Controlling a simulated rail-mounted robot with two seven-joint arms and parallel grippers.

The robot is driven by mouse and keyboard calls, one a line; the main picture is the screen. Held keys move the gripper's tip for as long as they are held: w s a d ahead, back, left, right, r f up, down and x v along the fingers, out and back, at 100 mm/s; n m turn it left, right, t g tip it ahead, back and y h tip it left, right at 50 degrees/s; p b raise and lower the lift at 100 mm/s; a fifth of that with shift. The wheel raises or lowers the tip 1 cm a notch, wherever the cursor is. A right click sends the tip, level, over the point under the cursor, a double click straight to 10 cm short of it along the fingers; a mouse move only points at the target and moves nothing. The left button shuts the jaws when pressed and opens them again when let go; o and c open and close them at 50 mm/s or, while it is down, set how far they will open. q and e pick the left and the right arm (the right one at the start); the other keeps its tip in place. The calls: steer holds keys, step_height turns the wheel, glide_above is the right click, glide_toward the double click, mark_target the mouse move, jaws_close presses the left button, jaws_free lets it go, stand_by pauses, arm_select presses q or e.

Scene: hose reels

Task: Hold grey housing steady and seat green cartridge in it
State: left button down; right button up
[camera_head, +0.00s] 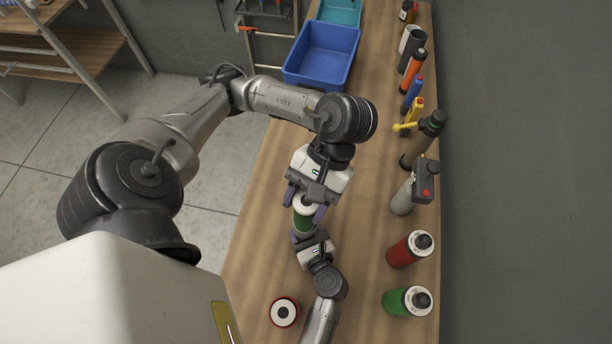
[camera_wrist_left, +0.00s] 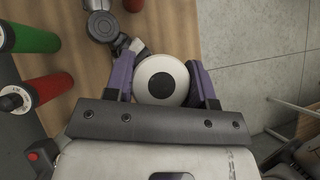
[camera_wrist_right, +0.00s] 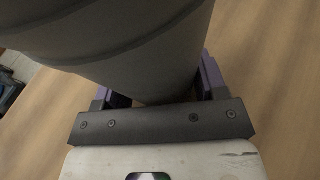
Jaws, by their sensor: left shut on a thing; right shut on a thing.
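The green cartridge (camera_head: 303,220) is upright, or nearly so, over the table in the head view. My left gripper (camera_head: 306,204) is shut on its white upper end. In the left wrist view that round white end (camera_wrist_left: 150,91), with a dark centre, sits between the purple fingers. My right gripper (camera_head: 309,236), just below in the head view, is shut on the grey housing. The housing (camera_wrist_right: 140,50) fills the upper part of the right wrist view between the fingers. In the head view the housing is hidden. I cannot tell how far the cartridge is in it.
A round white-and-red piece (camera_head: 284,312) stands near the front. A blue bin (camera_head: 322,55) is at the back. The wooden table (camera_head: 365,200) is clear right of the grippers.

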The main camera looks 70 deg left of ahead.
arm_select(q)
steer(key=shift+r, duration=0.25)
arm_select(e)
steer(key=shift+r, duration=0.1)
stand_by(0.3)
arm_select(q)
steer(key=shift+w, duration=0.1)
stand_by(0.4)
steer(key=shift+a+f, duration=0.1)
steer(key=shift+f, duration=0.4)
stand_by(0.9)
steer(key=shift+c, duration=1.9)
jaws_free()
steer(key=shift+w, duration=0.1)
steer(key=v, duration=1.2)
arm_select(e)
steer(key=o, duration=0.8)
